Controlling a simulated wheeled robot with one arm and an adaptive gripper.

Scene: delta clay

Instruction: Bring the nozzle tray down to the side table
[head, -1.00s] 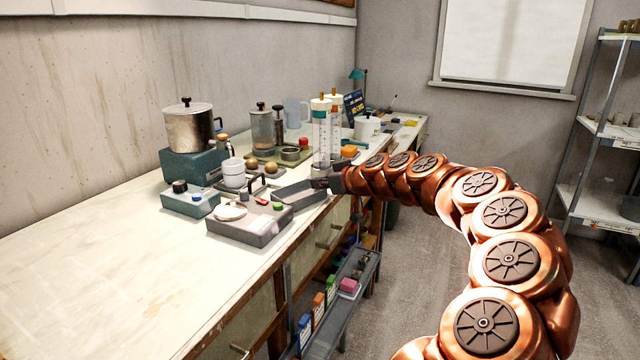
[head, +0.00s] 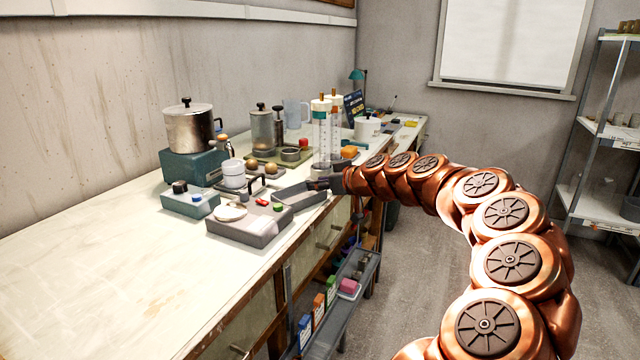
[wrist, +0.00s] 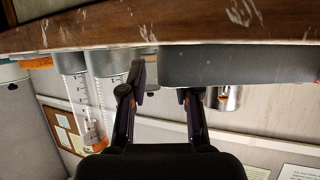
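The nozzle tray appears to be the shallow grey tray (head: 290,204) at the front edge of the long bench. It also shows in the wrist view as a grey wall (wrist: 240,66) under the wooden bench edge. My gripper (head: 314,185) is at the tray's far right end. In the wrist view my gripper (wrist: 160,88) has its two fingers apart, one beside the tray's end and one overlapping its wall. I cannot tell whether either finger touches it. I cannot surely pick out the side table; any nozzles are too small to see.
A grey box with buttons (head: 248,226) stands close to the tray's left. Clear graduated cylinders (head: 320,135) stand just behind my gripper. A narrow grey rack (head: 345,300) with small boxes is below the bench front. The bench's near left (head: 100,270) is clear.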

